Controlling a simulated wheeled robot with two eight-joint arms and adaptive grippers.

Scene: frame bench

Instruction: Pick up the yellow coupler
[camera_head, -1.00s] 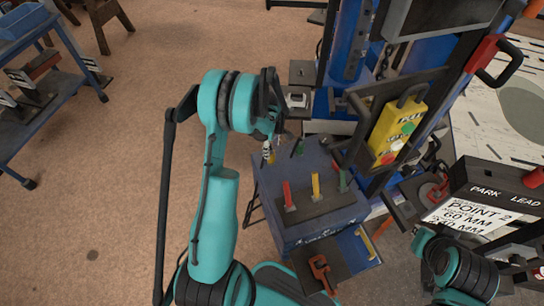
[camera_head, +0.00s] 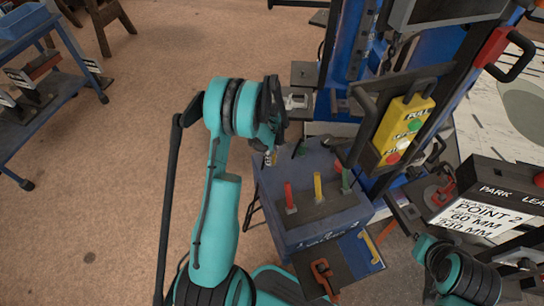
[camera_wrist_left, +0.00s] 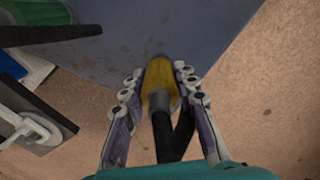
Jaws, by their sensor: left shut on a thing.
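The yellow coupler (camera_wrist_left: 158,78) shows in the left wrist view, with a grey collar and a black hose running from it toward the camera. My left gripper (camera_wrist_left: 158,88) is shut on it, with one jointed finger on each side. In the head view a small yellow part of the coupler (camera_head: 273,158) shows below my left wrist, at the left edge of the blue-grey cabinet (camera_head: 322,235). Most of the gripper is hidden there by my own wrist. Whether the coupler touches the cabinet cannot be told. My right arm shows at lower right, but its gripper does not.
A red clamp (camera_head: 323,277) lies in front. A yellow button box (camera_head: 405,130) hangs to the right. The floor (camera_head: 100,190) at left is open.

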